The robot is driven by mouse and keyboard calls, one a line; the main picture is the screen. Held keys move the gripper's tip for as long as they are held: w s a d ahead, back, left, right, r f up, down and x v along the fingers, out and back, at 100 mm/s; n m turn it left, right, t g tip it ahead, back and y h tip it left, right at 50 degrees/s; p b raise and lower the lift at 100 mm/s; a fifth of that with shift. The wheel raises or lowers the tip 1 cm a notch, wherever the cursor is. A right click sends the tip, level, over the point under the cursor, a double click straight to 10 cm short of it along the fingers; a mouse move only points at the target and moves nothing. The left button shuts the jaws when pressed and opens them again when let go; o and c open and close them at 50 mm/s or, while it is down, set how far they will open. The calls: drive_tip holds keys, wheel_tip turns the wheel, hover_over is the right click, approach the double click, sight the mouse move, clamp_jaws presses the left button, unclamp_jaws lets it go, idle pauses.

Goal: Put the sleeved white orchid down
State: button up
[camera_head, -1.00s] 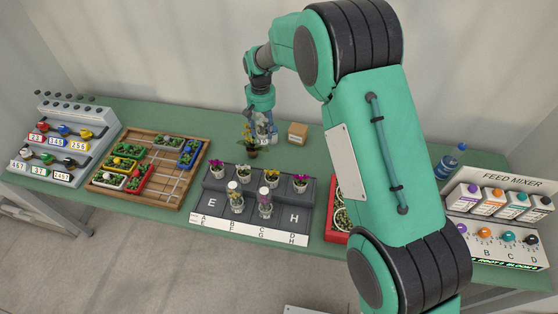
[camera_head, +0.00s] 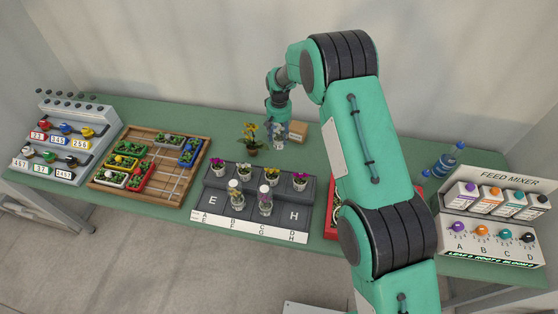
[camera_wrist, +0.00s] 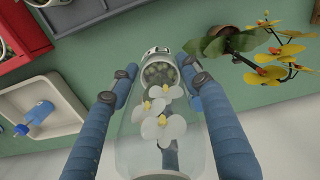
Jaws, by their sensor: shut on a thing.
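The sleeved white orchid (camera_wrist: 165,105) is a clear sleeve with white, yellow-centred flowers inside and a pot at its far end. My gripper (camera_wrist: 158,72) is shut on it, with one blue finger on each side of the sleeve. In the head view my gripper (camera_head: 278,122) points down at the back of the green table, and the sleeve (camera_head: 278,141) shows small below it. I cannot tell whether the pot touches the table.
A stepped dark rack (camera_head: 294,214) with several orchids is in front. The wrist view shows a white tray (camera_wrist: 75,108) with a blue bottle (camera_wrist: 38,115).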

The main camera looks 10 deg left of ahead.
drive_tip(key=shift+f, duration=0.1)
idle(0.3)
drive_tip(key=shift+f, duration=3.05)
drive_tip(key=shift+f+p, duration=0.35)
drive_tip(key=shift+f, duration=1.5)
drive_tip(key=shift+f, duration=0.1)
drive_tip(key=shift+f, duration=0.1)
drive_tip(key=o, duration=1.3)
